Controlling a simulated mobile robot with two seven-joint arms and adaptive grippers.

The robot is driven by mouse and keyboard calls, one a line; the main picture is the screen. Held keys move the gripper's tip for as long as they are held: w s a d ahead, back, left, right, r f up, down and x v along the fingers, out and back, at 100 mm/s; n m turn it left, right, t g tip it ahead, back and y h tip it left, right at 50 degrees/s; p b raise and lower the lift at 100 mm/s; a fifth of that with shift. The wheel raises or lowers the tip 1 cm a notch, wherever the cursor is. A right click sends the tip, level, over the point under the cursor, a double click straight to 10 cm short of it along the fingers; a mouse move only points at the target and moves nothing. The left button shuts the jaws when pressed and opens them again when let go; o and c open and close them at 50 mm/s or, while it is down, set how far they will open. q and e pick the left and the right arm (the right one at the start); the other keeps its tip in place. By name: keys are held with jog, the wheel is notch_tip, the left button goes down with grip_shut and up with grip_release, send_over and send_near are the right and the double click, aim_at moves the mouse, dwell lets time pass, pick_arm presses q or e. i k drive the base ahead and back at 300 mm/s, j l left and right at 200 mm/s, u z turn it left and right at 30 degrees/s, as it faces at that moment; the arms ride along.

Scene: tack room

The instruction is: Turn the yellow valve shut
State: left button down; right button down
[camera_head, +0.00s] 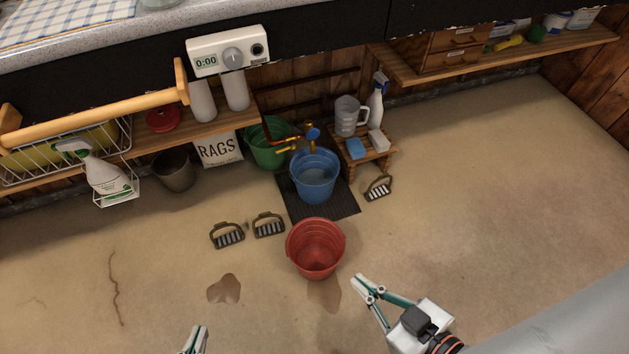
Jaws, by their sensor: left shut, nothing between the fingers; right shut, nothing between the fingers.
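A small yellow valve part (286,149) sits on the copper and brass pipework low against the wooden wall, between the green and blue buckets. A blue round handle (313,133) is just to its right. The valve is small in this view, and I cannot tell how far it is turned. The blue bucket (315,187) stands below the pipework and holds water. My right gripper (361,284) is shut and empty over the floor, in front of and right of the red bucket. My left gripper (198,333) is shut and empty at the bottom edge, mostly out of frame. Both are well apart from the valve.
The red bucket (316,262) stands on the floor before the black mat (338,205). Stirrups (268,225) lie nearby. A low wooden stool (367,158) with a jug and spray bottle is right of the pipework. The green bucket (266,153) is left. Floor at right is clear.

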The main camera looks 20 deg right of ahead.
aim_at(293, 145)
jog(key=l+z, duration=0.1)
jog(key=l, duration=0.5)
jog(key=i+l, duration=0.1)
jog(key=l, duration=0.2)
jog(key=l+z, duration=0.1)
jog(key=l, duration=0.25)
jog(key=i+l+z, duration=0.1)
jog(key=l, duration=0.2)
jog(key=i+l+z, duration=0.1)
jog(key=i, duration=0.3)
jog(key=i+l+z, duration=0.15)
jog(key=i, duration=0.45)
